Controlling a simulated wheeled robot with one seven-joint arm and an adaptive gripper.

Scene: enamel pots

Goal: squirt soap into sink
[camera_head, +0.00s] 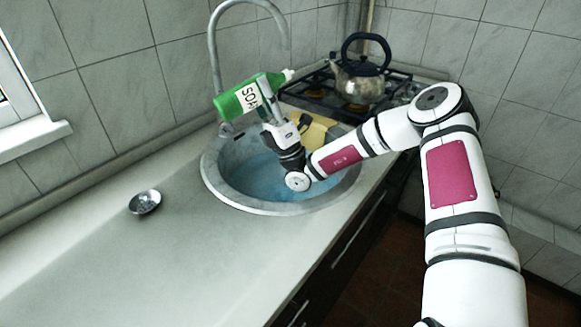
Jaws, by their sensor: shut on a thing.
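A green soap bottle (241,100) with a white label reading SOAP is held above the far side of the round sink (237,203). The bottle lies tilted nearly on its side, with its white nozzle pointing right and slightly up. My gripper (266,91) is shut around the bottle's body from below. The sink holds bluish water or has a blue bottom. My wrist hides part of the sink, and no stream of soap is visible.
A curved metal faucet (212,45) rises behind the bottle. A yellow item (316,130) lies at the sink's far right edge. A kettle (360,78) stands on the gas stove.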

